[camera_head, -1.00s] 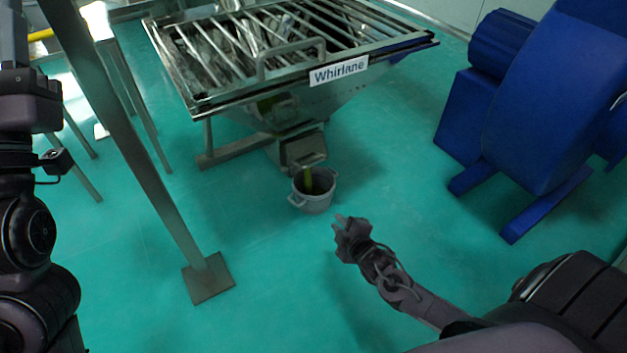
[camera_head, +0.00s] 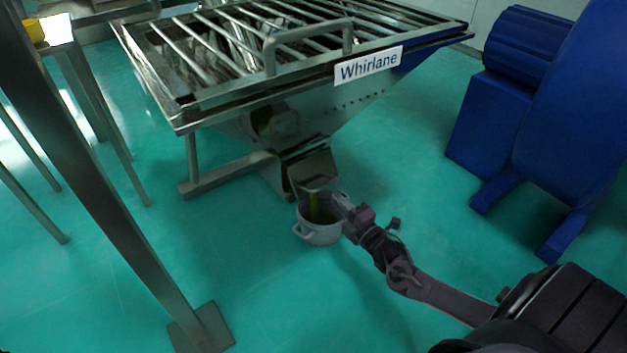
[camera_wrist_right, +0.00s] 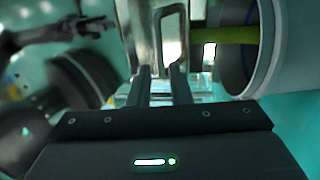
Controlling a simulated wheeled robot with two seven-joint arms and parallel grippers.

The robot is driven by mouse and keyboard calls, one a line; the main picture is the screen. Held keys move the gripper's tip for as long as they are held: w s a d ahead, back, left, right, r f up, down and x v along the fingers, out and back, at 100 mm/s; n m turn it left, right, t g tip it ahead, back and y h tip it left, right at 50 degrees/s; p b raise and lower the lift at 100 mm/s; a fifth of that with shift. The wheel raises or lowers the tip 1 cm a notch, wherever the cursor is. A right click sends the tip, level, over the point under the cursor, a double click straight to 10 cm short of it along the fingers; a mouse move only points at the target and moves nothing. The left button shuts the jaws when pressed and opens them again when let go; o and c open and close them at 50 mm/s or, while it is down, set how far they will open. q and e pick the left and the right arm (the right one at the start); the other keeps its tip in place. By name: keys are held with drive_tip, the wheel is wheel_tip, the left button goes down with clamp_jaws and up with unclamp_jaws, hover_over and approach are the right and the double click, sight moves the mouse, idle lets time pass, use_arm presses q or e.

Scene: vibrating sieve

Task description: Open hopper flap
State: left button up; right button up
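The hopper flap (camera_head: 312,168) is a small metal piece at the outlet below the sieve's hopper (camera_head: 330,110), over a grey bucket (camera_head: 318,232). My right gripper (camera_head: 345,203) is close to the bucket's right rim, just below and right of the flap. In the right wrist view its two fingers (camera_wrist_right: 160,88) stand apart with a narrow gap, close to a metal frame (camera_wrist_right: 140,30) that appears to be the flap's. Whether they touch it I cannot tell. My left gripper is out of the head view; a blurred dark arm end (camera_wrist_right: 95,27) in the wrist view looks like it.
A metal post (camera_head: 100,180) stands at left and a blue machine (camera_head: 560,110) at right. The floor in front is clear.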

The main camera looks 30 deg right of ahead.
sight(323, 184)
drive_tip(key=w+b, duration=0.1)
drive_tip(key=w, duration=0.1)
drive_tip(key=w+b, duration=0.2)
drive_tip(key=w, duration=0.1)
drive_tip(key=w+b, duration=0.1)
drive_tip(key=w, duration=0.1)
drive_tip(key=shift+w+a+r+b, duration=0.25)
drive_tip(key=shift+a+r+b, duration=0.05)
drive_tip(key=shift+r, duration=0.1)
drive_tip(key=shift+c, duration=0.5)
clamp_jaws()
